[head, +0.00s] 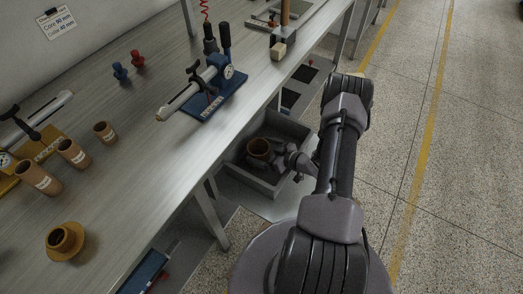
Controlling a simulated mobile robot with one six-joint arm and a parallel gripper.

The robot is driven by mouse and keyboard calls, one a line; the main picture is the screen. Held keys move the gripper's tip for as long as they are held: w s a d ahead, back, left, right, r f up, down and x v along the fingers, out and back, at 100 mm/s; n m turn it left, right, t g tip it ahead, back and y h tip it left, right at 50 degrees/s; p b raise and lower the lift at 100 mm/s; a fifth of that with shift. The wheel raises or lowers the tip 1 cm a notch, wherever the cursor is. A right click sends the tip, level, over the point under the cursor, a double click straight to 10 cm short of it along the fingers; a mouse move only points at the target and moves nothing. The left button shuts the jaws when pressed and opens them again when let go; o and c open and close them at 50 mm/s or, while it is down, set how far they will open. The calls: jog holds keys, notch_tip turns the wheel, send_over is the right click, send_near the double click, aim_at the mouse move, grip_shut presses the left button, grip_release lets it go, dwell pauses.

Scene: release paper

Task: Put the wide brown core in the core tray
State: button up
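A wide, short brown core (257,147), with a dark open top, shows within the outline of a grey open tray (264,186) below the bench edge. I cannot tell whether it rests on the tray floor or is held just above it. My gripper (279,156) reaches in from the right, low over the tray, with its end against or right beside the core. The fingers are small and partly hidden, so their opening and any grip on the core are unclear.
Several labelled brown cores (73,153) stand on the metal bench (125,190) at left, with a flanged brown piece (64,241) nearer. A blue-based gauge device (208,100) and red and blue knobs (137,58) stand farther back. A bench leg (211,218) is left of the tray. Floor at right is clear.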

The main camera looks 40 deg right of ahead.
jog(key=shift+s+a+f, duration=0.15)
jog(key=shift+s+f, duration=0.05)
jog(key=shift+f, duration=0.15)
